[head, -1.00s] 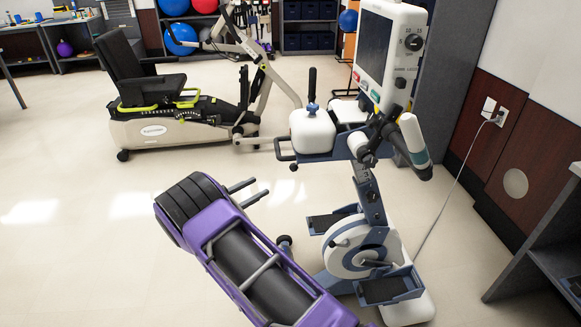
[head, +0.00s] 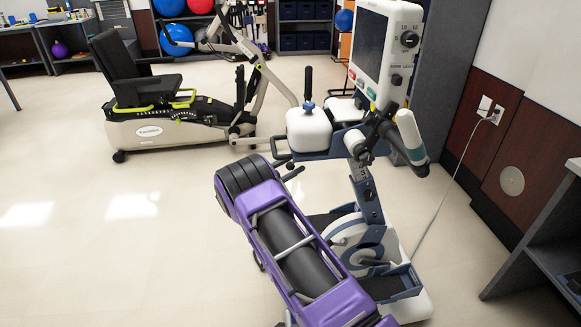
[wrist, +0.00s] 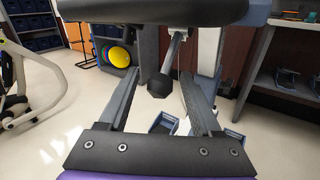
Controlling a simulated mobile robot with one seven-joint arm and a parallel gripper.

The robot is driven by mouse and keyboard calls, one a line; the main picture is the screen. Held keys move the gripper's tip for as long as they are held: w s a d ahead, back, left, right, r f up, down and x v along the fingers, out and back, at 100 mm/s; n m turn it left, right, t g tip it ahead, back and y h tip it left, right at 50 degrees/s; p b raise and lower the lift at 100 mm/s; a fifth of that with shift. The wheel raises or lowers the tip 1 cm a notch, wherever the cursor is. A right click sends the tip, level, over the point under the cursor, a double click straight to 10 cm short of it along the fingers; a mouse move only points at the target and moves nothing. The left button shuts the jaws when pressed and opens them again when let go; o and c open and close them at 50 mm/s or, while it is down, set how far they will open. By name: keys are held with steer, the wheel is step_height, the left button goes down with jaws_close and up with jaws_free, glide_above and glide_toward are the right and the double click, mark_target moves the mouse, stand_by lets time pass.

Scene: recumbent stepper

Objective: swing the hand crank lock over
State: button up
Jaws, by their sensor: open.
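The hand-crank machine (head: 372,150) stands right of centre in the head view, with a white console on top. An upright black handle with a blue collar (head: 308,90) rises from its white housing (head: 308,130); I cannot tell for certain which part is the crank lock. My gripper (head: 284,168), on my purple arm, is just below and left of that housing. In the wrist view my gripper (wrist: 159,78) is open, its two grey fingers apart. A black knob on a metal rod (wrist: 160,85) appears between the fingertips, seemingly beyond them; contact is unclear.
A recumbent stepper (head: 165,125) with a black seat stands at the back left. A grey shelf unit (head: 540,240) is at the right edge, and a power cord (head: 455,175) runs from the wall to the floor. The left floor is clear.

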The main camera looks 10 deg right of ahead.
jaws_close()
stand_by(0.3)
stand_by(1.1)
